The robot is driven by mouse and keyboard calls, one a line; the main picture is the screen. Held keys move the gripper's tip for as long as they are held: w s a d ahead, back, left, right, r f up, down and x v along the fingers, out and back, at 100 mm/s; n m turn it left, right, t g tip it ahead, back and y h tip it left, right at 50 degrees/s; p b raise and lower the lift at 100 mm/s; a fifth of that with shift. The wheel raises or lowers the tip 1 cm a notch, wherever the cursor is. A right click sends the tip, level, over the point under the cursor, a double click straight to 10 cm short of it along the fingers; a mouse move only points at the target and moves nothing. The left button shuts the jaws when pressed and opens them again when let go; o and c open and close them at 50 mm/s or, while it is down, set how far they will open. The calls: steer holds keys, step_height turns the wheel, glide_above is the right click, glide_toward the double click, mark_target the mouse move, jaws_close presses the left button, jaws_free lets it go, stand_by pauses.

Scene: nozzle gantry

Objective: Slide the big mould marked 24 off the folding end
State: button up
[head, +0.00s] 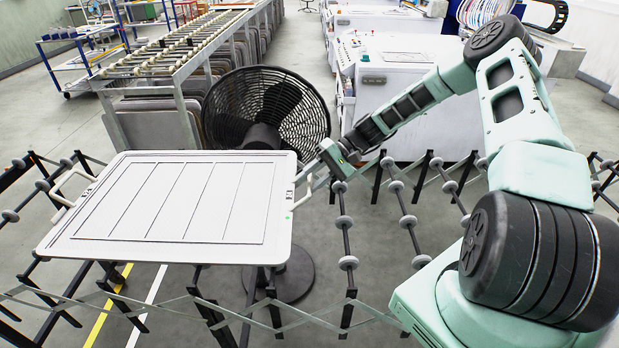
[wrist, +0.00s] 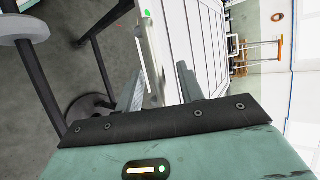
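Small dark marks by the right handle are too small to read. My gripper (head: 314,184) is at the right handle. In the wrist view my gripper's fingers (wrist: 160,85) stand apart, with the mould's pale edge or handle between them.
A black fan (head: 265,105) stands just behind the mould. A roller rack (head: 190,55) is behind at left, white machines (head: 390,75) at the back.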

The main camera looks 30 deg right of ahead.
steer(key=shift+a+f, duration=0.2)
steer(key=shift+a, duration=0.15)
jaws_close()
steer(key=shift+d, duration=0.1)
stand_by(1.2)
